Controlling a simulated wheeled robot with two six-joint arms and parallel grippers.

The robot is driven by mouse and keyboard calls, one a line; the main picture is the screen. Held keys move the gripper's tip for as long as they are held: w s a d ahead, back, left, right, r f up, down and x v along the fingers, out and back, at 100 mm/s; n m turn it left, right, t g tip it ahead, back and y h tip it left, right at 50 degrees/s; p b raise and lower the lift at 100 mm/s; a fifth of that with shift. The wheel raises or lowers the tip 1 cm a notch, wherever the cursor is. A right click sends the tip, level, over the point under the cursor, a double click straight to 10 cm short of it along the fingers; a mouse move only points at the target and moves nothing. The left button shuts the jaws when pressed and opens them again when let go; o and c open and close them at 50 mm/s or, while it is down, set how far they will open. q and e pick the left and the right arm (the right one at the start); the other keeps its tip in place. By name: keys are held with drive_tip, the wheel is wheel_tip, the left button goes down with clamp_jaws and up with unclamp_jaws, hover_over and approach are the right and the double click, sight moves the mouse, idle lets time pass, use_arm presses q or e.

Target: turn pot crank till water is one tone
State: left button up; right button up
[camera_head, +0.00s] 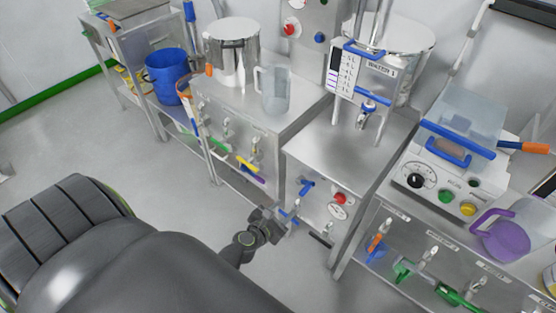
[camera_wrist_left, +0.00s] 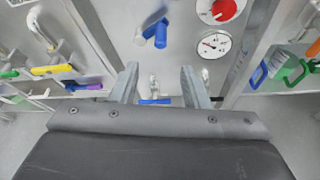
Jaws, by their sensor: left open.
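My left gripper (camera_head: 284,216) is open in front of the steel cabinet below the WATER 1 vessel (camera_head: 412,38). In the left wrist view its two fingers (camera_wrist_left: 159,84) stand apart, with a small blue-handled valve (camera_wrist_left: 155,100) seen in the gap. I cannot tell whether they touch it. A larger blue handle (camera_wrist_left: 156,32) is on the cabinet front above; it also shows in the head view (camera_head: 306,187). A shiny steel pot (camera_head: 232,48) stands on the left bench. I cannot tell which part is the pot crank, and the water's tone is not visible.
A red knob (camera_head: 341,198) and a gauge (camera_head: 337,212) sit right of the blue handle. A control box (camera_head: 440,182) and purple jug (camera_head: 505,240) are at right. Floor is free at left.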

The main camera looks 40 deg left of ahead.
use_arm(q)
drive_tip(key=shift+v, duration=1.1)
